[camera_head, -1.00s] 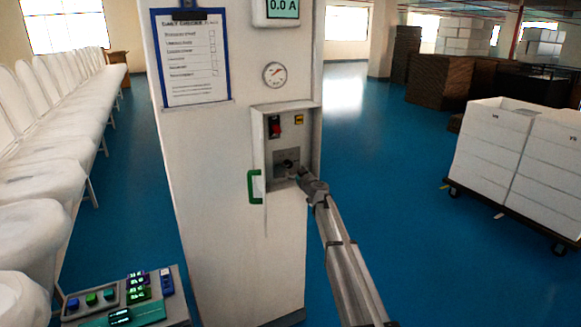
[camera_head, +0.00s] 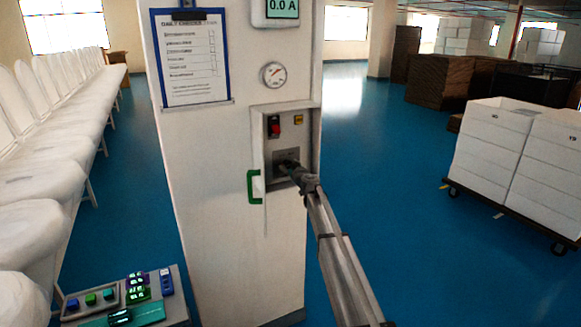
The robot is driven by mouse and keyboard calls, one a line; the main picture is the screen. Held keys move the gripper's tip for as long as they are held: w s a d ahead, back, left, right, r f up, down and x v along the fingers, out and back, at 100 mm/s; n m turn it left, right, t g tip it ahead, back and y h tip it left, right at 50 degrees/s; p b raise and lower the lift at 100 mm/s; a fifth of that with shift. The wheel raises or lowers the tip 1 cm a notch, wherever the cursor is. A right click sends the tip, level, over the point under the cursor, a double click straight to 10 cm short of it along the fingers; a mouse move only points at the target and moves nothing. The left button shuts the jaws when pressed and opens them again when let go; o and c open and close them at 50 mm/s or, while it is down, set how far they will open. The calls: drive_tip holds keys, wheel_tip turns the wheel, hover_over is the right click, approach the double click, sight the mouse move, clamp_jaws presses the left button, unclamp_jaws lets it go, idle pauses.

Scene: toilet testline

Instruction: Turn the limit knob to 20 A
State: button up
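The limit knob is a small dark knob on a grey plate (camera_head: 281,158) inside the recessed panel of the white cabinet (camera_head: 230,200). My gripper (camera_head: 287,165) is at the knob, in front of it, and covers most of it. Whether the fingers are closed on the knob or only beside it is too small to tell. The knob's pointer and scale marks cannot be read. Above the panel, a display (camera_head: 283,8) reads 0.0 A.
A red switch (camera_head: 275,127) and a yellow label (camera_head: 298,120) sit above the knob. A green handle (camera_head: 254,187) is on the open panel door's left. A gauge (camera_head: 274,75) and clipboard (camera_head: 192,58) hang above. Floor to the right is clear up to the box trolley (camera_head: 500,213).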

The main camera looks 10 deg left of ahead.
drive_tip(key=c, duration=0.9)
drive_tip(key=shift+o, duration=0.2)
drive_tip(key=shift+d, duration=0.15)
